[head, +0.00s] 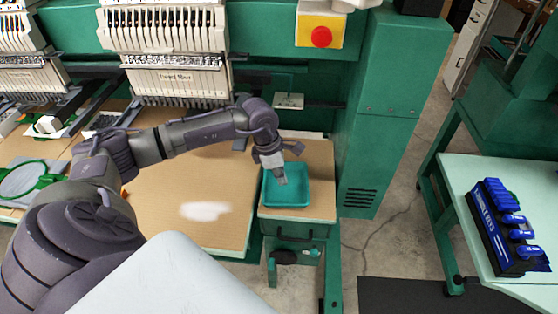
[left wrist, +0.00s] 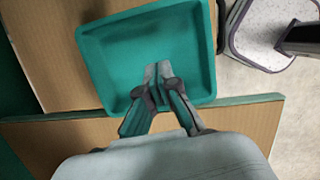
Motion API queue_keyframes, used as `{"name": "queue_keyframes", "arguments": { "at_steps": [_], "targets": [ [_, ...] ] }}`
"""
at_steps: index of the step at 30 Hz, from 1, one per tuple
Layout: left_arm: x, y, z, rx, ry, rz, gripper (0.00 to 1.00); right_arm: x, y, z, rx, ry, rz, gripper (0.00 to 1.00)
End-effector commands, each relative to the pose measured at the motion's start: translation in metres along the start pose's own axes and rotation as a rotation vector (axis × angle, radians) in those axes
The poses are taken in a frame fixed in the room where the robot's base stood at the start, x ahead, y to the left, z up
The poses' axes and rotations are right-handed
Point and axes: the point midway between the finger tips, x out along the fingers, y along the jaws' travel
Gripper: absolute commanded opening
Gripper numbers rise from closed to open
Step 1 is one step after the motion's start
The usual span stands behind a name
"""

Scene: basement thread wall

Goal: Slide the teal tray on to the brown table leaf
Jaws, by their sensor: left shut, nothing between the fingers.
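The teal tray (head: 294,194) is a shallow, empty square tray. In the head view it lies on the narrow brown table leaf (head: 323,180), close to the leaf's left edge. My left gripper (head: 282,181) points down into the tray, shut and holding nothing. In the left wrist view the tray (left wrist: 150,42) fills the upper middle, and the gripper's fingertips (left wrist: 158,71) are over its floor near its lower wall. I cannot tell whether they touch it. The brown leaf (left wrist: 50,50) shows beside the tray. My right gripper is out of view.
A large brown table (head: 170,185) with a white patch lies left of the leaf, past a narrow green edge. White embroidery heads (head: 165,50) stand behind it. A green cabinet (head: 385,110) rises right of the leaf. A pale bench (head: 480,240) holds a blue rack (head: 500,225).

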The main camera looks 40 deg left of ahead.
Motion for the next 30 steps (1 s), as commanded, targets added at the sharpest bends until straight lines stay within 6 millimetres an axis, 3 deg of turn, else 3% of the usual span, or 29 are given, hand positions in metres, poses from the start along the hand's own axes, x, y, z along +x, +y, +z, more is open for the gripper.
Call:
{"name": "queue_keyframes", "arguments": {
  "at_steps": [5,6,12,25,30],
  "targets": [
    [0.033,-0.002,0.004,0.0,-0.003,-0.003,0.0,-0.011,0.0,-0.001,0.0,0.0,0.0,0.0],
    [0.032,-0.001,0.014,0.001,-0.006,-0.002,0.0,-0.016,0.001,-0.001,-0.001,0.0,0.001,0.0],
    [0.039,-0.001,0.035,0.0,-0.002,-0.002,0.0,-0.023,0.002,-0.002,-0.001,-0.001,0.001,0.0],
    [0.042,-0.001,0.039,0.0,-0.001,-0.001,0.0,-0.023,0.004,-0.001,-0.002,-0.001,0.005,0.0],
    [0.052,-0.001,0.057,0.004,-0.006,0.0,0.0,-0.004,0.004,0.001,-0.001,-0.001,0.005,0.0]
  ]
}}
